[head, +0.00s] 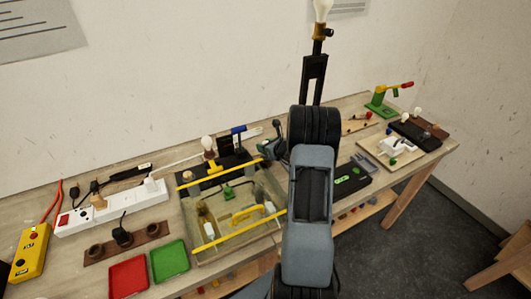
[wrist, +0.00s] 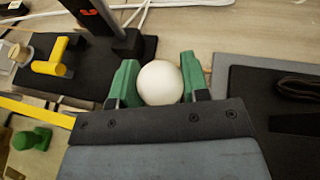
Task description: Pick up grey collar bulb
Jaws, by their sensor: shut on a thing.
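In the wrist view a round white bulb (wrist: 160,83) sits between the two green fingers of my gripper (wrist: 159,82). The fingers are shut on it, one on each side. Its collar is hidden below the globe, so I cannot tell the collar's colour. In the head view my arm hides the bulb, and only a teal part that may be my gripper shows beside the arm, above the middle of the bench.
A clear-lidded case with yellow bars (head: 208,247) lies left of my arm. A standing bulb (head: 208,142) is behind it. A tall lamp (head: 320,45) rises behind my arm. Red tray (head: 129,277), green tray (head: 169,261) and white power strip (head: 112,207) are at left.

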